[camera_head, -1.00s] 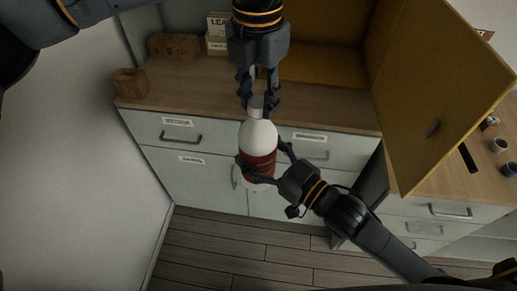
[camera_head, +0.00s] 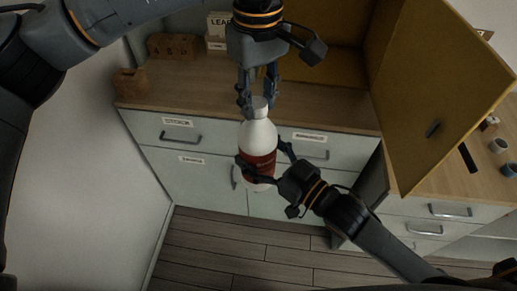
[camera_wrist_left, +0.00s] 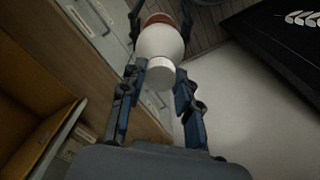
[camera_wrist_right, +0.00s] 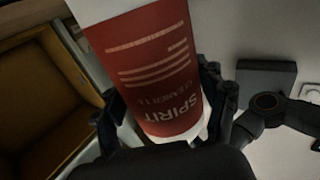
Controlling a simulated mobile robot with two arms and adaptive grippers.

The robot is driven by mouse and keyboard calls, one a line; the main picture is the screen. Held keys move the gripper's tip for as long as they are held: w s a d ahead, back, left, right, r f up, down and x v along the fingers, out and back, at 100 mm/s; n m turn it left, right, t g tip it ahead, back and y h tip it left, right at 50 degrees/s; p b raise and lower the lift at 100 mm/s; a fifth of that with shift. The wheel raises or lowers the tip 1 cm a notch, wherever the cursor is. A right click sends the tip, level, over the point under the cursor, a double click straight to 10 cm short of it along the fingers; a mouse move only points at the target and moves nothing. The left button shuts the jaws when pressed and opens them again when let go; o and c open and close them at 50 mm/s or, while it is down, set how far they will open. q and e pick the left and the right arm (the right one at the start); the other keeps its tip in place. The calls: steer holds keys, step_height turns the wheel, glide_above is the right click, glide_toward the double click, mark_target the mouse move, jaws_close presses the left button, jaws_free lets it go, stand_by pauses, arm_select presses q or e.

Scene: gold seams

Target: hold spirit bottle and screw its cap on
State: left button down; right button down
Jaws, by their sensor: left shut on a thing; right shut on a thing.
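The spirit bottle (camera_head: 258,141) is white with a red label and is held upright in front of the drawers. Its white cap (camera_head: 260,106) is at the bottle's neck, and it shows in the left wrist view (camera_wrist_left: 160,74). My left gripper (camera_head: 258,98) points down from above and is shut on the cap. My right gripper (camera_head: 264,165) comes in from the lower right and is shut on the bottle around its label. The right wrist view shows the label (camera_wrist_right: 158,72) close up between the fingers. I cannot tell how far the cap sits on its thread.
A wooden counter (camera_head: 325,110) with pale drawers (camera_head: 220,135) stands behind the bottle. A yellow cabinet door (camera_head: 440,85) stands open at the right. A small wooden box (camera_head: 130,82) is on the counter's left end. The floor (camera_head: 240,250) below is clear.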

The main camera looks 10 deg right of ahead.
arm_select(q)
steer(key=c, duration=1)
jaws_free()
steer(key=shift+o, duration=0.2)
steer(key=shift+r, duration=0.1)
steer(key=shift+r, duration=2.25)
steer(key=shift+c, duration=0.3)
